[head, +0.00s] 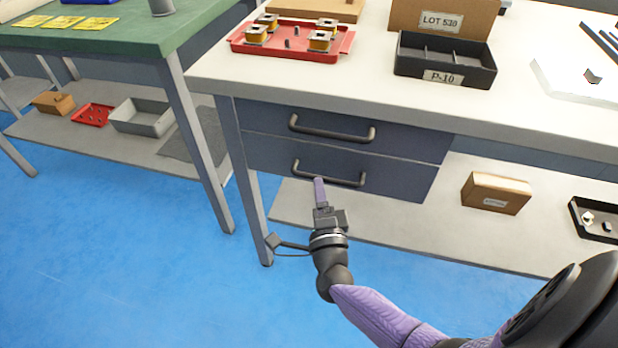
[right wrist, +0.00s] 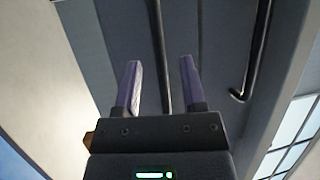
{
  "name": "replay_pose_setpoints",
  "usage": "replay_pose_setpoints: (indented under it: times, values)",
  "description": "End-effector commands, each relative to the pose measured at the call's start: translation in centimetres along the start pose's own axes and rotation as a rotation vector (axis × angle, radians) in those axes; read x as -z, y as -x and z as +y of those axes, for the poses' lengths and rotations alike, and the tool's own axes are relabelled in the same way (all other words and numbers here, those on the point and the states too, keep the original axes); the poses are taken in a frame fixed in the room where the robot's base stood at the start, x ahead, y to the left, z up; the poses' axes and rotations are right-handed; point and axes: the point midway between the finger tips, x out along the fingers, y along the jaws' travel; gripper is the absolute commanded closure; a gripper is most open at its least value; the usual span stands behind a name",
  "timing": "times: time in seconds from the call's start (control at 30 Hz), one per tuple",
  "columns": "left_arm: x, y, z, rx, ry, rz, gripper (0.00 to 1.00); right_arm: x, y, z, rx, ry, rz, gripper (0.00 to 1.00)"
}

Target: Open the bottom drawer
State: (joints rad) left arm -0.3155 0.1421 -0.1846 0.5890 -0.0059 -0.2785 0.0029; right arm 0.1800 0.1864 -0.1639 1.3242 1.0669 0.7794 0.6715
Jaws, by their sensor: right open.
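The bottom drawer (head: 400,181) is a dark blue-grey front under the white workbench, flush with the frame and shut. Its dark bar handle (head: 345,181) runs sideways across the front. My right gripper (head: 319,182) is at the left part of this handle, its fingertips overlapping it in the head view. In the right wrist view its two purple fingers (right wrist: 160,85) are open, and the bottom handle (right wrist: 163,50) shows in the gap between them. I cannot tell whether either finger touches the bar. My left gripper is not in view.
The top drawer's handle (head: 330,131) is just above, and it also shows in the right wrist view (right wrist: 252,70). A cardboard box (head: 496,192) stands on the lower shelf at the right. A bench leg (head: 247,180) is left of the drawers. The blue floor in front is clear.

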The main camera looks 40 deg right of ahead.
Motion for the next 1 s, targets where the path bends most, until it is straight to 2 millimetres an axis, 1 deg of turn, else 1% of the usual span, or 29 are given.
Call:
replay_pose_setpoints:
  times: [0.03, 0.1, 0.2, 0.3, 0.5, 0.53, 0.57, 0.6, 0.67, 0.7, 0.77, 1.0]
  values:
    - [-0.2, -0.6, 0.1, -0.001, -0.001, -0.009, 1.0, 0.0, -1.0, 0.4, 0.001, 0.001, 0.0, 0.47]
    - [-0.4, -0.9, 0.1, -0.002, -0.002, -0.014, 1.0, -0.1, -2.3, 0.4, 0.0, 0.002, -0.001, 0.47]
    - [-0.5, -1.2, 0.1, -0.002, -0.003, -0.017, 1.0, 0.0, -3.6, 0.3, -0.001, 0.004, -0.002, 0.47]
    - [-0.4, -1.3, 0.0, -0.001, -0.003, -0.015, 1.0, 0.0, -4.1, 0.2, -0.003, 0.004, -0.002, 0.47]
    - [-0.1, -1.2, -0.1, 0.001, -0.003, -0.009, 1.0, 0.0, -4.2, 0.1, -0.003, 0.004, -0.003, 0.47]
    - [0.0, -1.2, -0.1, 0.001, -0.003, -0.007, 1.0, 0.0, -4.2, 0.1, -0.003, 0.004, -0.003, 0.52]
    - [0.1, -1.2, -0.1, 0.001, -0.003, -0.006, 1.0, 0.0, -4.2, 0.1, -0.003, 0.005, -0.003, 0.58]
    - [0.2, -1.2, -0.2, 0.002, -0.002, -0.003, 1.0, 0.0, -4.2, 0.1, -0.003, 0.005, -0.003, 0.66]
    - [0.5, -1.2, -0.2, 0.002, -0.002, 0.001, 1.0, 0.0, -4.2, 0.1, -0.003, 0.005, -0.003, 0.79]
    - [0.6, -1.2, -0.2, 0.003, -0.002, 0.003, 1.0, 0.0, -4.2, 0.1, -0.003, 0.005, -0.003, 0.88]
    - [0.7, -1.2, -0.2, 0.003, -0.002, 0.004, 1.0, 0.0, -4.2, 0.1, -0.003, 0.005, -0.003, 1.0]
    - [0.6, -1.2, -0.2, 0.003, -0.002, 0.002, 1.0, 0.0, -4.1, 0.1, -0.003, 0.005, -0.003, 1.0]
